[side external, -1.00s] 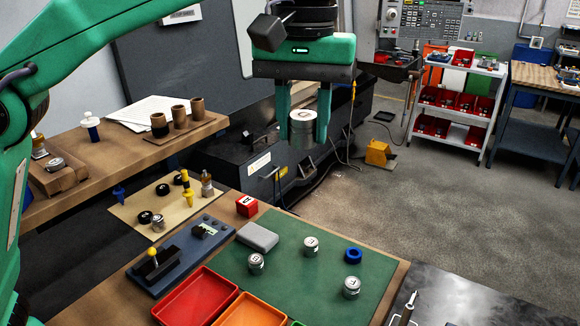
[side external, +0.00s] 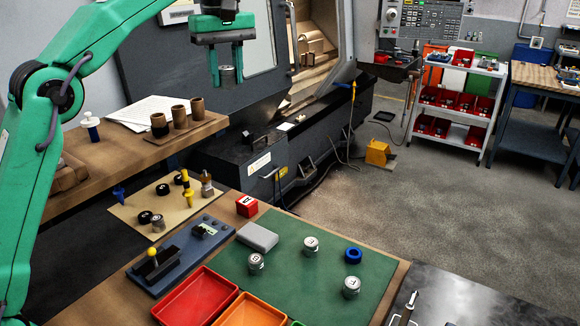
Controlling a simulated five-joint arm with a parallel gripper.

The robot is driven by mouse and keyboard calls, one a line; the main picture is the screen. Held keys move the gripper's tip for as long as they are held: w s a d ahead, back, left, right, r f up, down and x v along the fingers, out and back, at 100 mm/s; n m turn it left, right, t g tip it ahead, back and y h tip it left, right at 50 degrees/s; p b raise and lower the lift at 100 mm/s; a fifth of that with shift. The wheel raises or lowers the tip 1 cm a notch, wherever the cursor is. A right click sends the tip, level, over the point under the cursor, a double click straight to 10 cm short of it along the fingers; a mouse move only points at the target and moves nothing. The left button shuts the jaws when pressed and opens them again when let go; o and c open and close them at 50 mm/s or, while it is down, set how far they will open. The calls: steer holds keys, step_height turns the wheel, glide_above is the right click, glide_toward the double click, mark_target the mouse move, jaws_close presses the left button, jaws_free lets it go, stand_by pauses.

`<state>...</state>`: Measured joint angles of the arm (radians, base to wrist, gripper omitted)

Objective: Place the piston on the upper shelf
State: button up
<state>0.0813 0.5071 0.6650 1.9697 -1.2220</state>
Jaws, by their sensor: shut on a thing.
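My gripper (side external: 229,66) is at the top of the view, pointing down. It is shut on a silver piston (side external: 228,76), held upright in the air in front of the grey machine. The upper shelf (side external: 92,187) is the raised wooden board at the left, below and to the left of my gripper. More silver pistons with marked tops are on the green mat (side external: 290,282): one at its left (side external: 256,262), one near its middle (side external: 311,246) and one at its right (side external: 351,287).
On the shelf are a white and blue plunger-like item (side external: 91,127), white papers (side external: 140,113), three brown cups (side external: 179,117) on a small board, and a wooden block (side external: 68,173). The shelf's front middle is clear. The grey machine (side external: 270,140) stands behind.

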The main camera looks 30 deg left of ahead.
steer(key=s+a+n, duration=0.3)
steer(key=a+n, duration=0.2)
steer(key=a, duration=1.1)
steer(key=s+a+n, duration=0.3)
steer(key=a+n, duration=0.2)
steer(key=a, duration=1.1)
steer(key=shift+w+d+f, duration=0.15)
steer(key=shift+f, duration=1.2)
steer(key=shift+w+d+f, duration=0.1)
steer(key=shift+f, duration=1.2)
steer(key=shift+a, duration=0.1)
glide_above(101, 132)
steer(key=f, duration=0.7)
steer(key=shift+a, duration=0.25)
steer(key=shift+f, duration=0.1)
steer(key=shift+f, duration=1.9)
